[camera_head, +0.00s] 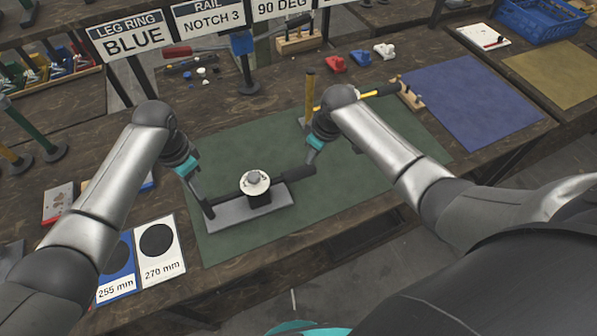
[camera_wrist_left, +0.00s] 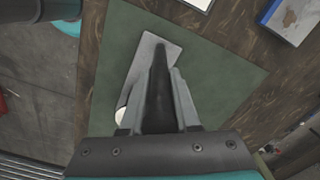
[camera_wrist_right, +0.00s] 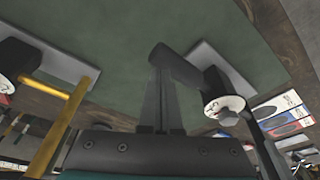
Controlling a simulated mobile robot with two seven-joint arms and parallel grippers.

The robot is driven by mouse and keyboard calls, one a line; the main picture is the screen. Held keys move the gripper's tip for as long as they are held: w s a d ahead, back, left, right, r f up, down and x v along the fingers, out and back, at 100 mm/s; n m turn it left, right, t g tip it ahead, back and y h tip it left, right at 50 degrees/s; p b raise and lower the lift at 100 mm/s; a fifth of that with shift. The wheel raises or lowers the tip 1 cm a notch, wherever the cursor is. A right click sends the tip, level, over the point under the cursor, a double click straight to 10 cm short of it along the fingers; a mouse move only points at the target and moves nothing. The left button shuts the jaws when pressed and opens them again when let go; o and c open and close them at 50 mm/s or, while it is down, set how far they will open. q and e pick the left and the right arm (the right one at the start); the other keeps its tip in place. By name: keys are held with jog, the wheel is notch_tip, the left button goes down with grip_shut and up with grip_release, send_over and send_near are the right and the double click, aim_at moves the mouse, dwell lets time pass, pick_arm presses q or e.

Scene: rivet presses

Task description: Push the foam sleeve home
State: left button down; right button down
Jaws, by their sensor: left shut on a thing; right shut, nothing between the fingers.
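A grey base plate (camera_head: 225,215) lies on the green mat and carries a black hub with a white dial top (camera_head: 255,182). A dark bar (camera_head: 228,196) runs across the hub. The thicker dark foam sleeve (camera_head: 296,173) is at the bar's right end; it shows at the fingertips in the right wrist view (camera_wrist_right: 182,70). My left gripper (camera_head: 207,206) is shut on the bar's left end, which shows dark between its fingers in the left wrist view (camera_wrist_left: 160,95). My right gripper (camera_head: 311,164) is shut and empty at the sleeve's outer end, seemingly touching it.
A yellow post (camera_head: 309,95) stands behind my right gripper. The 270 mm card (camera_head: 160,250) lies left of the green mat (camera_head: 350,180). The blue mat (camera_head: 470,100) is clear.

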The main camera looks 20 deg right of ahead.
jog(key=shift+f, duration=0.7)
jog(key=shift+r, duration=0.2)
jog(key=shift+d, duration=0.1)
dwell(0.4)
jog(key=shift+d, duration=1.65)
jog(key=shift+f, duration=0.5)
